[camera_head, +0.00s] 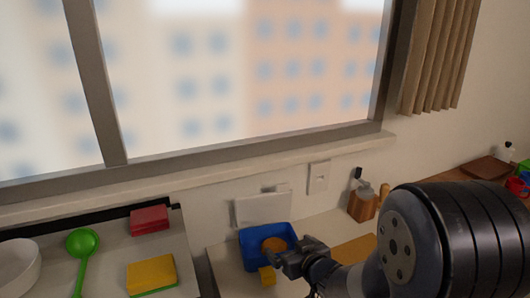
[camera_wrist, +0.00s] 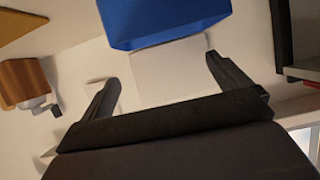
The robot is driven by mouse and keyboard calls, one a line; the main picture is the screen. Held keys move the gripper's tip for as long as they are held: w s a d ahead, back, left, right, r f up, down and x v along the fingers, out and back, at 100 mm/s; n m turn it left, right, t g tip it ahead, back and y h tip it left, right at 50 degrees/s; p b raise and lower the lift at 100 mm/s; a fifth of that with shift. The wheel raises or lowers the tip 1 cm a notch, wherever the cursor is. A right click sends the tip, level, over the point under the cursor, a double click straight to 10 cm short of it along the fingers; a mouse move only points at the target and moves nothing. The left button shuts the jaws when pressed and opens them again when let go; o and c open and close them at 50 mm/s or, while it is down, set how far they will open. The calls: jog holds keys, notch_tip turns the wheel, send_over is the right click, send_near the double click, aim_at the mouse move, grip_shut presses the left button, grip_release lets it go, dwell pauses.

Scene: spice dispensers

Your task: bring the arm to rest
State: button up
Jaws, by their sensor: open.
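My gripper (camera_head: 290,262) is at the lower middle of the head view, in front of a blue bin (camera_head: 252,246) as seen from there. In the wrist view my gripper (camera_wrist: 162,75) has its two dark fingers wide apart with nothing between them that it touches. The blue bin also shows at the top of the wrist view (camera_wrist: 165,18), beyond the fingertips. My black arm fills the lower right of the head view and hides part of the counter.
A green ladle (camera_head: 83,245), a red block (camera_head: 149,219), a yellow sponge (camera_head: 152,274) and a white bowl (camera_head: 16,266) lie on the left surface. A wooden utensil holder (camera_head: 363,203) stands by the wall; it also shows in the wrist view (camera_wrist: 22,82). A window is behind.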

jog(key=x, duration=0.8)
jog(key=shift+f+p, duration=0.1)
jog(key=shift+p, duration=0.2)
notch_tip(320, 180, up, 3)
jog(key=shift+w+p, duration=0.2)
jog(key=shift+p, duration=0.95)
jog(key=shift+r+p, duration=0.4)
jog(key=shift+r, duration=0.15)
jog(key=shift+a+f, duration=0.1)
